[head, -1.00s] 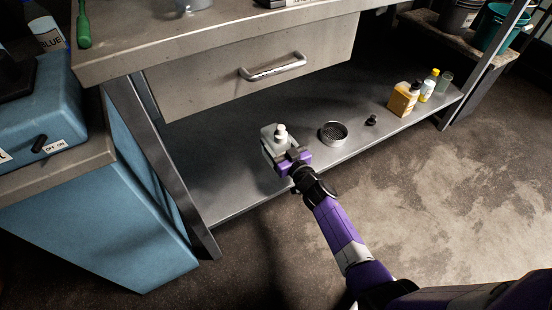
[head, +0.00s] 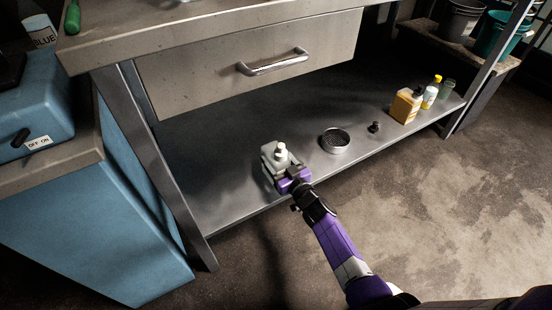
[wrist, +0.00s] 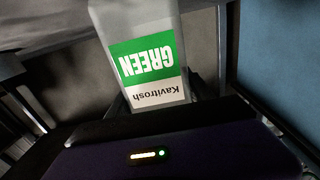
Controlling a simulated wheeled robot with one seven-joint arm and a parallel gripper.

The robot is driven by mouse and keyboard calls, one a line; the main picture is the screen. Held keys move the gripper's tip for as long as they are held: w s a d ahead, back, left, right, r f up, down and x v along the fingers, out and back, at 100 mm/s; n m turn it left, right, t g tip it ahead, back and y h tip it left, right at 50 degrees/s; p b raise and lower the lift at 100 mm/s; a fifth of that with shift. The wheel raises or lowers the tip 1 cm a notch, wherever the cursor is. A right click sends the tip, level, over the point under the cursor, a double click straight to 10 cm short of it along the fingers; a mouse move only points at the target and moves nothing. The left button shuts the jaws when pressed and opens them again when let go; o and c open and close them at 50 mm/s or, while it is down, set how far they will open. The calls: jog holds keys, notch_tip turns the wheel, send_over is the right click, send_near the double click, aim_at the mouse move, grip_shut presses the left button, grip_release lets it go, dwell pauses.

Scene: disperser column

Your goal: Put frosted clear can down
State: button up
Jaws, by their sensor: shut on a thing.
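The frosted clear can (head: 270,154) is a pale, translucent container with a whitish cap. It is in my gripper (head: 289,174), over the front left part of the lower shelf (head: 225,188) of the bench. In the wrist view the can (wrist: 186,28) fills the upper middle and carries a label reading GREEN and Kavitrosh, upside down in that view. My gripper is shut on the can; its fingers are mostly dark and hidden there. The can's base is hidden, so I cannot tell whether it touches the shelf.
A drawer (head: 255,72) hangs above. A metal leg (head: 150,165) is left.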

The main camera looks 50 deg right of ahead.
jog(key=o, duration=1.5)
jog(key=shift+r, duration=0.2)
jog(key=s+a+r+n+y+p, duration=0.1)
jog(key=s+a+r, duration=0.1)
jog(key=s+a, duration=0.5)
jog(key=s+a+r+p, duration=0.15)
jog(key=s+a, duration=0.25)
jog(key=s, duration=0.7)
jog(key=s+a+r+n+y+p, duration=0.1)
jog(key=s+a+p, duration=0.1)
jog(key=s+a, duration=0.5)
jog(key=s+a+r+g+y, duration=0.1)
jog(key=s+a+r, duration=0.3)
jog(key=s+r, duration=0.3)
jog(key=s+a+r+n+g+y, duration=0.1)
jog(key=s+a+r+y, duration=0.1)
jog(key=s+r, duration=0.5)
notch_tip(320, 180, up, 3)
jog(key=shift+s+a+f+g, duration=0.15)
jog(key=shift+s+a+g, duration=0.15)
jog(key=shift+a, duration=0.6)
